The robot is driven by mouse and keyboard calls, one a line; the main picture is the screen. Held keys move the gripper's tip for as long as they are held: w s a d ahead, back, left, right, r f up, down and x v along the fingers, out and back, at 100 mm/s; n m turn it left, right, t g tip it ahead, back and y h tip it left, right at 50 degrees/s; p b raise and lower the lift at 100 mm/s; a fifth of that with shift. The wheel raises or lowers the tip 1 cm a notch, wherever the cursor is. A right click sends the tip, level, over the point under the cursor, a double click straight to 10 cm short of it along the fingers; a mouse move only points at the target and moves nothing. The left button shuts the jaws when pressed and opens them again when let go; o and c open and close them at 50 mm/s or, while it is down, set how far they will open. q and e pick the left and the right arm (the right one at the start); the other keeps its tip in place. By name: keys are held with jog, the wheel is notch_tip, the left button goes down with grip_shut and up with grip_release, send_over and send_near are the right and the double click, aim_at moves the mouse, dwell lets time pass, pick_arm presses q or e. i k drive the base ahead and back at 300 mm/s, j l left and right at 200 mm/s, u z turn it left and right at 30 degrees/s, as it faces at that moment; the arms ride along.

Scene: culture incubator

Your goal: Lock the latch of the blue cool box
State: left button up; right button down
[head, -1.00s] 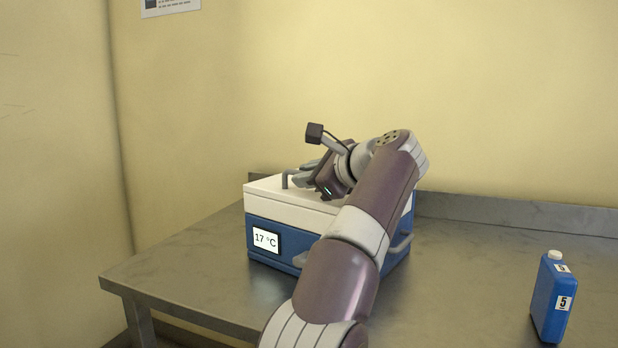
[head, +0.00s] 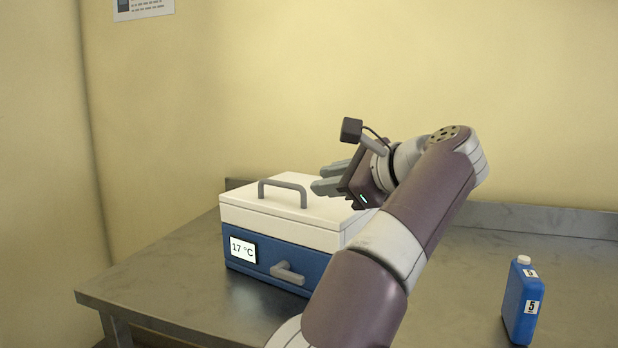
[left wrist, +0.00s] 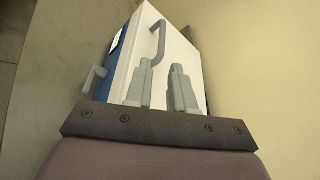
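The blue cool box (head: 262,258) stands on the metal table with its white lid (head: 245,205) down. A grey arched handle (head: 283,184) is on top of the lid. A grey lever (head: 288,274), which looks like the latch, sticks out from the blue front, right of the display. The lever (left wrist: 94,80) and lid handle (left wrist: 158,42) also show in the left wrist view. My left gripper (head: 322,180) is over the lid, right of its handle and clear of the lever. Its fingers (left wrist: 164,85) are apart with nothing between them. My right gripper is out of view.
A display (head: 243,249) on the box front reads 17 °C. A blue bottle (head: 521,302) marked 5 stands on the table (head: 180,275) at the right. My left arm hides the box's right side. The table left of the box is clear.

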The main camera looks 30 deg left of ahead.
aim_at(281, 269)
jog(key=k, duration=1)
